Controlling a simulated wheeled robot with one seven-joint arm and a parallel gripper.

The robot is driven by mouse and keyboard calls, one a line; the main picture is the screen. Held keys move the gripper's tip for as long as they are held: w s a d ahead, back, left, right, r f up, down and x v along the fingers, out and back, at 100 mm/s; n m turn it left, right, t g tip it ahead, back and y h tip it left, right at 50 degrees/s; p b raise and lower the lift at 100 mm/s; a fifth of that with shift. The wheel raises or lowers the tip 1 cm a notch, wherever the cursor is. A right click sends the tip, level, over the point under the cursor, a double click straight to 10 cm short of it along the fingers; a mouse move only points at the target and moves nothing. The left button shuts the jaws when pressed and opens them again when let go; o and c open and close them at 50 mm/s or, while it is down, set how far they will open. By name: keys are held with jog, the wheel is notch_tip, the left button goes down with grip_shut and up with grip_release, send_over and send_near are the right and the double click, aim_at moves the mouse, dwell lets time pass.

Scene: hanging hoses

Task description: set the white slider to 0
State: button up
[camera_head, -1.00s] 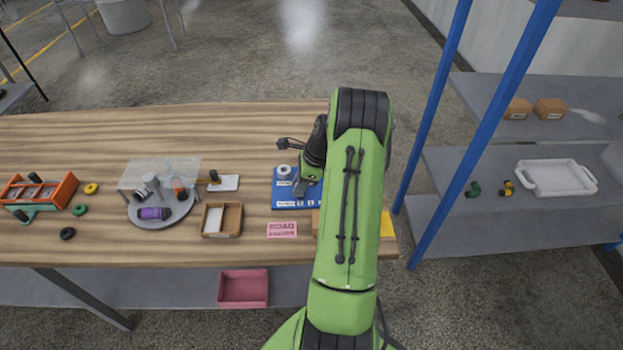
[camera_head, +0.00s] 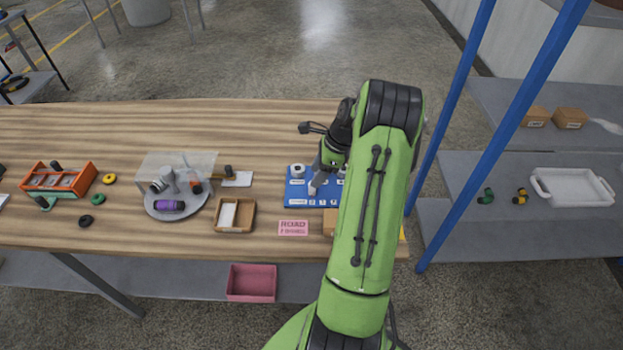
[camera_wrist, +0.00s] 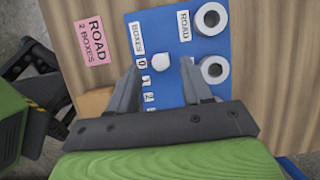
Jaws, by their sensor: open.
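The blue panel (camera_head: 296,186) lies on the table, partly hidden by my arm; it also shows in the wrist view (camera_wrist: 165,22). The higher digits run from there toward my gripper body, partly covered by a finger. My gripper (camera_wrist: 162,68) is open, with one finger on each side of the knob. I cannot tell whether either finger touches it. In the head view my gripper (camera_head: 318,180) is over the panel.
Two white ring-shaped parts (camera_wrist: 212,18) sit on the panel's right, one close to my right finger. A pink ROAD 2 BOXES card (camera_head: 293,228) lies in front. A wooden tray (camera_head: 250,218) and a round grey stand (camera_head: 178,213) are to the left.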

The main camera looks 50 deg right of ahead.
jog(key=p+v, duration=0.2)
jog(key=v, duration=0.8)
jog(key=shift+r+p, duration=0.25)
jog(key=shift+p, duration=0.05)
